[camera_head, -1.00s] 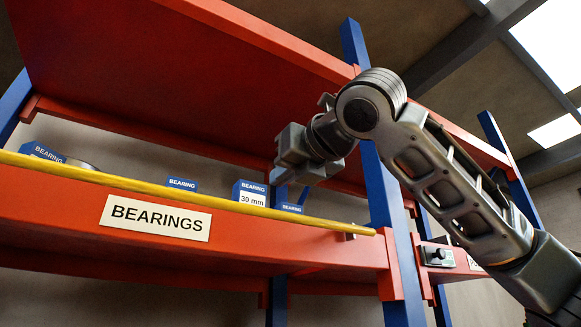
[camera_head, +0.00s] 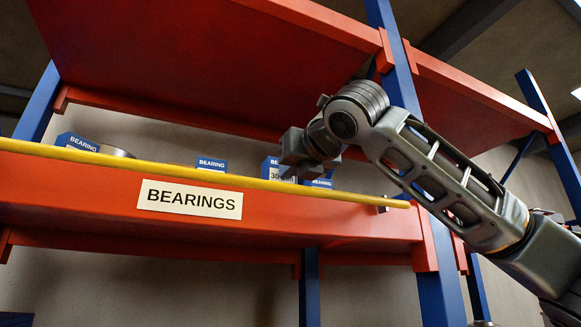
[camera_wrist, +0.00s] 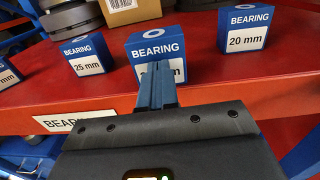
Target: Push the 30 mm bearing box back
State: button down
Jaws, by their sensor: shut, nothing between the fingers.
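The 30 mm bearing box (camera_wrist: 143,47) is blue with a white label and stands upright on the red shelf, in the middle of the wrist view. My gripper (camera_wrist: 157,70) is shut and empty, its fingers overlapping the front of this box and hiding most of its size label. I cannot tell whether the fingertips touch it. In the head view the box (camera_head: 268,163) shows above the yellow front rail, partly covered by my gripper (camera_head: 284,158).
A 25 mm box (camera_wrist: 87,54) stands to the left and a 20 mm box (camera_wrist: 246,28) to the right. A cardboard box (camera_wrist: 132,10) stands behind. The yellow rail (camera_head: 200,176) runs along the shelf front, above the BEARINGS sign (camera_head: 189,199). A blue upright (camera_head: 440,270) is at the right.

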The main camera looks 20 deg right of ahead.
aim_at(275, 179)
jog(key=w+p, duration=0.2)
jog(key=w, duration=0.1)
jog(key=w+p, duration=0.3)
jog(key=w, duration=0.1)
jog(key=shift+w+a+r, duration=0.1)
jog(key=shift+a+r, duration=0.05)
jog(key=shift+w, duration=0.2)
jog(key=shift+f, duration=0.2)
jog(key=shift+s, duration=0.1)
